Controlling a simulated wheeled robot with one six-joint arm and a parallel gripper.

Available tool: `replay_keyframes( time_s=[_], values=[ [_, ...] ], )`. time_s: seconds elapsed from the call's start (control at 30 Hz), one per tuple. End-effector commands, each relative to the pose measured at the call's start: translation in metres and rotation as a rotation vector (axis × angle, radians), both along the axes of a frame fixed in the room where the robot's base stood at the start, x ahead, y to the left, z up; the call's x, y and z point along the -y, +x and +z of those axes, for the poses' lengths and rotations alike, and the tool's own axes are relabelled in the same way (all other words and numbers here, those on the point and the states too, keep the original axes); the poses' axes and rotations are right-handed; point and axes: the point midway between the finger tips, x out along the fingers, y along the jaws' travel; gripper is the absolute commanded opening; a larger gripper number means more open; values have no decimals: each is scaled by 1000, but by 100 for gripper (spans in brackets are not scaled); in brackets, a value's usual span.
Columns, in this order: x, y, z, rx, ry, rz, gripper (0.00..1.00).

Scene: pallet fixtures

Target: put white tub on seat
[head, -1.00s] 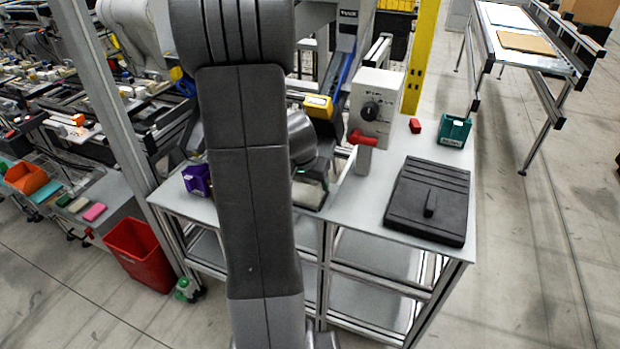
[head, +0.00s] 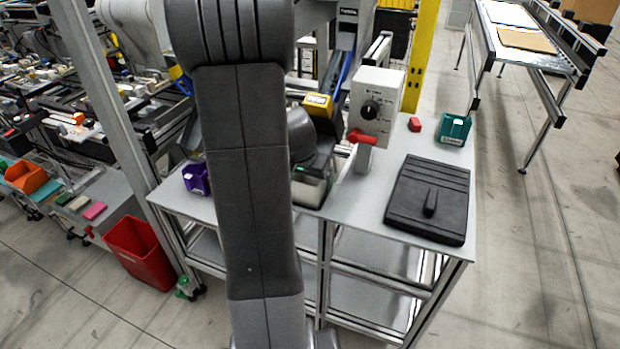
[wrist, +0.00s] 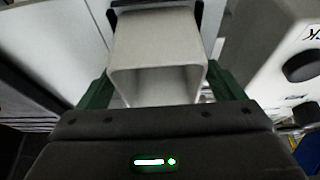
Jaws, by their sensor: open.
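The white tub (wrist: 158,75) fills the middle of the wrist view, its open mouth facing my gripper (wrist: 160,92). The dark green fingers stand open on either side of the tub; whether they touch it is unclear. A black bracket (wrist: 155,5) shows at the tub's far end; I cannot tell whether it bears the tub or is the seat. In the head view a pale block, seemingly the tub (head: 310,190), sits low beside my arm, which hides much of that spot.
A grey box with a black dial (head: 376,105) and a red lever (head: 361,137) stand close right of my gripper. A black ridged plate (head: 405,215), a teal bin (head: 453,131) and a red block (head: 415,125) lie farther right. A purple bin (head: 195,179) is left, a yellow-topped item (head: 318,103) behind.

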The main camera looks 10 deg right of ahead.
Motion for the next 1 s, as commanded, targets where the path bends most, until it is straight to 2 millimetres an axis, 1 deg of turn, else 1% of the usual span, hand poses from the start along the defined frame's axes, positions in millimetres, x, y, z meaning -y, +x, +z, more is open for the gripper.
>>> replay_keyframes(
  time_s=[0.03, 0.3, 0.53, 0.7, 1.0],
  values=[
    [-2, -1, 8, 6, 0, 0, 89],
    [-13, -18, 54, 8, 0, 2, 89],
    [-21, -29, 88, 5, 1, 2, 89],
    [-24, -34, 101, 3, 1, 1, 89],
    [-24, -36, 104, 1, 1, 0, 89]
  ],
)
